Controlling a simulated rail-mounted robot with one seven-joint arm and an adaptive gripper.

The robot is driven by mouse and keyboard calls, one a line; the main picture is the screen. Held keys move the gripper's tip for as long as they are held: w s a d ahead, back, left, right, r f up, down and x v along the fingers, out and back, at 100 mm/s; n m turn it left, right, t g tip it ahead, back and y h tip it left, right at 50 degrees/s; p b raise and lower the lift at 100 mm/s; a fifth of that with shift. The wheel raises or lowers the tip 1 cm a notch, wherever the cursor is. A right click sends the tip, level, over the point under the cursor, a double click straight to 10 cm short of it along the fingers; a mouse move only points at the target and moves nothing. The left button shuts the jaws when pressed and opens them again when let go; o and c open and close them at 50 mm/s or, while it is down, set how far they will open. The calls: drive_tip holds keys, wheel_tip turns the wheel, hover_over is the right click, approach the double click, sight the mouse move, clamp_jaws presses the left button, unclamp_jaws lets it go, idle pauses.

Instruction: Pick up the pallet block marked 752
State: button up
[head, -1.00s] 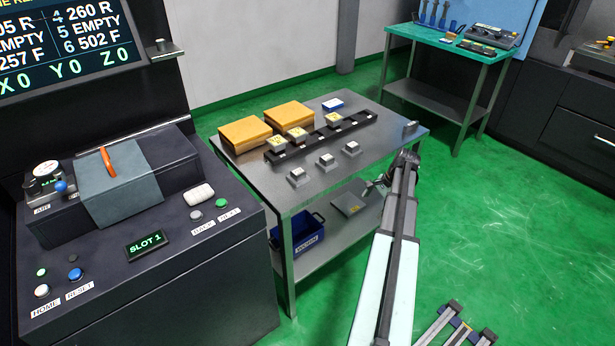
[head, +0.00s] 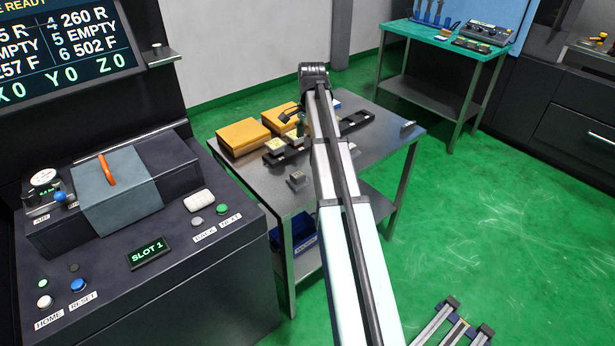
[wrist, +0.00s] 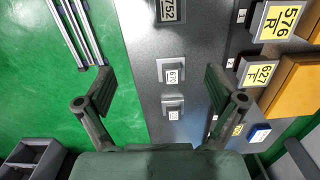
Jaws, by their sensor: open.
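The pallet block marked 752 (wrist: 170,10) is at the top edge of the wrist view, partly cut off, a grey block with a dark label and pale digits. It appears to be the nearest small grey block (head: 297,180) on the steel table (head: 374,155) in the head view. Two more small grey blocks, one upper (wrist: 171,71) and one lower (wrist: 173,106), lie in line with it, between my open fingers in the picture. My gripper (wrist: 160,80) is open and empty above the table, with the 752 block beyond its fingertips. In the head view my arm hides part of the table.
A black rack (head: 357,122) holds blocks with yellow labels, including 576 R (wrist: 280,22). Orange boxes (head: 243,136) stand behind it. A blue-white block (wrist: 259,133) lies near the rack. The machine console (head: 150,255) stands left of the table. Green floor is open at right.

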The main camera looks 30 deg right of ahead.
wheel_tip(320, 180, up, 3)
hover_over(298, 175)
drive_tip(key=shift+n, duration=0.3)
drive_tip(key=f+p, duration=0.1)
drive_tip(key=f, duration=0.5)
drive_tip(key=f+p, duration=0.1)
drive_tip(key=f, duration=0.5)
drive_tip(key=shift+w+a+f+p, duration=0.1)
drive_tip(key=shift+w+a+p, duration=0.1)
drive_tip(key=shift+p, duration=0.1)
drive_tip(key=shift+d+f+p, duration=0.2)
drive_tip(key=shift+f+p, duration=0.7)
drive_tip(key=shift+f, duration=1.7)
drive_tip(key=c, duration=1.7)
